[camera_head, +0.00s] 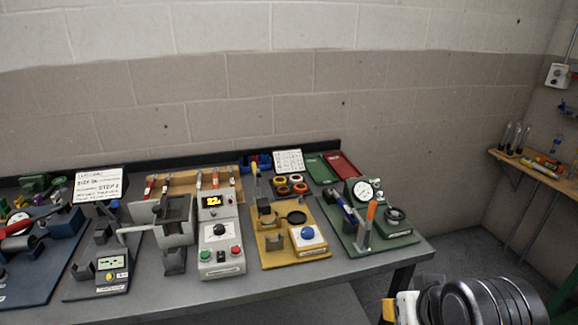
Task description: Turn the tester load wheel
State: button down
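On the bench, the green board (352,246) at the right end carries a round white dial gauge (365,191) on a green housing. A dark round part (395,214), possibly the load wheel, sits at the board's right side. A lever with an orange handle (371,211) and a blue-handled part (348,213) stand in front of the gauge. Which part is the tester load wheel is not certain from this distance. A black and silver part of my arm shows at the lower right, well apart from the bench stations. My gripper's fingers cannot be made out there.
Left of the green board are a yellow board (270,246) with a blue button, a grey control box (219,231) with a lit display, and more stations. Red and green trays (342,164) lie behind. A wooden shelf (543,172) hangs at the right wall.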

aim_at(395, 215)
jog(key=i+j+z, duration=0.1)
jog(key=i, duration=0.2)
jog(key=i+j, duration=0.15)
jog(key=i, duration=0.65)
jog(key=l+z, duration=0.05)
